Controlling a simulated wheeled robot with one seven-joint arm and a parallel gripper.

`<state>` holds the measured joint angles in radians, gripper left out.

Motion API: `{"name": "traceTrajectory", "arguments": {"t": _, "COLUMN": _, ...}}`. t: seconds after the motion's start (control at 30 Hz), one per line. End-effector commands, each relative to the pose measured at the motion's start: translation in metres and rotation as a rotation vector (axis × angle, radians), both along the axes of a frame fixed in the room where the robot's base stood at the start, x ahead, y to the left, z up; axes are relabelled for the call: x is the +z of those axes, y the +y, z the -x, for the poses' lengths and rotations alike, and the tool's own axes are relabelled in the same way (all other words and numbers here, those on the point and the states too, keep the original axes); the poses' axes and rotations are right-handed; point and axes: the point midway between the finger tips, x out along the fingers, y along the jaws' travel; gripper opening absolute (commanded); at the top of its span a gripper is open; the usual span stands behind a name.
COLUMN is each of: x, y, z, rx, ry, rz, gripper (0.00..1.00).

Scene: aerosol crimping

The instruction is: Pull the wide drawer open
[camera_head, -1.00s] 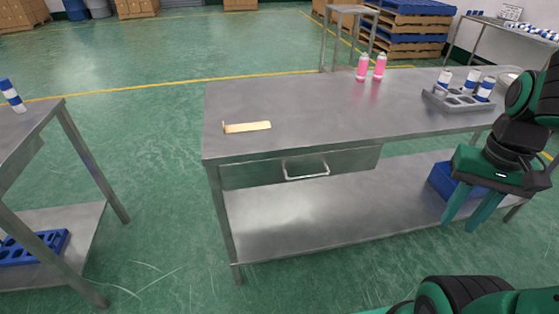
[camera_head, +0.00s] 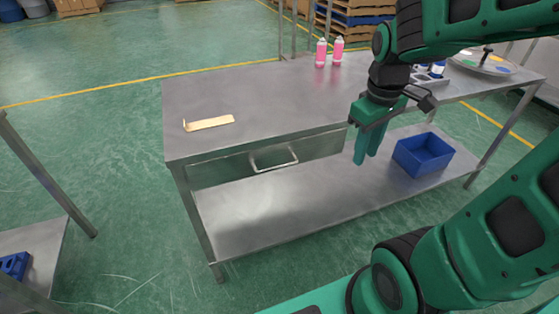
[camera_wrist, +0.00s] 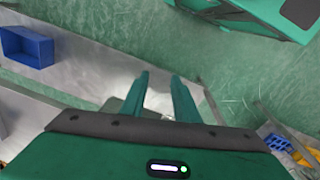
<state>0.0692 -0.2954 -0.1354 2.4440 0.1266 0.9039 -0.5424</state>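The wide drawer (camera_head: 215,173) sits under the left part of the steel table top, and its front looks flush with the table frame. Its bar handle (camera_head: 273,160) is bare, with nothing touching it. My gripper (camera_head: 366,160) points down, to the right of the drawer and apart from the handle. Its two fingers are parted with nothing between them; they also show in the wrist view (camera_wrist: 160,77). The handle cannot be made out clearly in the wrist view.
The steel table (camera_head: 265,95) carries a flat tan piece (camera_head: 209,123) and two pink bottles (camera_head: 329,52). A blue bin (camera_head: 423,154) stands on the lower shelf, right of my gripper. Another table (camera_head: 40,245) is at the left. The floor in front is clear.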

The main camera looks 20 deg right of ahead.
Motion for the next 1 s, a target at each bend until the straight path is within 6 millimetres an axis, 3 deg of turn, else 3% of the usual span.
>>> {"name": "traceTrajectory", "arguments": {"t": 0.03, "x": -0.005, "y": 0.013, "z": -0.026, "rx": 0.166, "ry": 0.0, "rz": 0.015, "gripper": 0.28}}
{"name": "traceTrajectory", "arguments": {"t": 0.2, "x": -0.021, "y": 0.064, "z": -0.1, "rx": 0.699, "ry": -0.025, "rz": 0.061, "gripper": 0.28}}
{"name": "traceTrajectory", "arguments": {"t": 0.4, "x": -0.039, "y": 0.12, "z": -0.153, "rx": 1.141, "ry": -0.055, "rz": 0.1, "gripper": 0.28}}
{"name": "traceTrajectory", "arguments": {"t": 0.53, "x": -0.047, "y": 0.139, "z": -0.167, "rx": 1.277, "ry": -0.066, "rz": 0.113, "gripper": 0.28}}
{"name": "traceTrajectory", "arguments": {"t": 0.73, "x": -0.061, "y": 0.145, "z": -0.173, "rx": 1.321, "ry": -0.069, "rz": 0.116, "gripper": 0.28}}
{"name": "traceTrajectory", "arguments": {"t": 1.0, "x": -0.106, "y": 0.144, "z": -0.181, "rx": 1.317, "ry": -0.067, "rz": 0.115, "gripper": 0.28}}
